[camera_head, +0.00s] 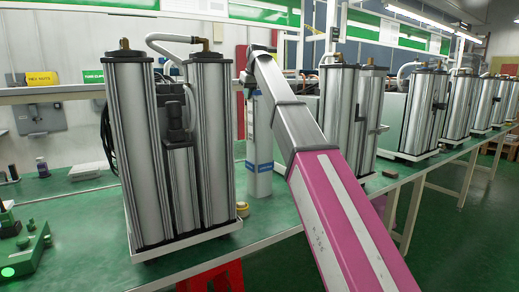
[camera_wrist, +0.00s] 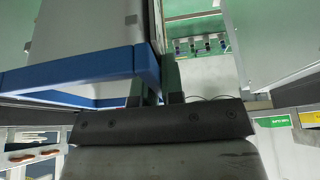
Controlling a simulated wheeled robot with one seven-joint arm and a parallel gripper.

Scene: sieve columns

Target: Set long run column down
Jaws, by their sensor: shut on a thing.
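The long run column seems to be the slim white column with blue bands (camera_head: 260,150) behind my arm in the head view. It is upright over the green bench, and its lower end appears at or just above the bench top; I cannot tell if it touches. In the wrist view, a blue band and pale body (camera_wrist: 85,68) fill the upper left, close against the fingers. My gripper (camera_wrist: 158,88) is shut on this column. In the head view my gripper is near the column's top, and my arm covers part of the area to its right.
A large twin-cylinder sieve unit (camera_head: 165,150) stands in a white tray just left of the column. More units (camera_head: 350,110) line the bench to the right. A green device (camera_head: 28,245) is at the left.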

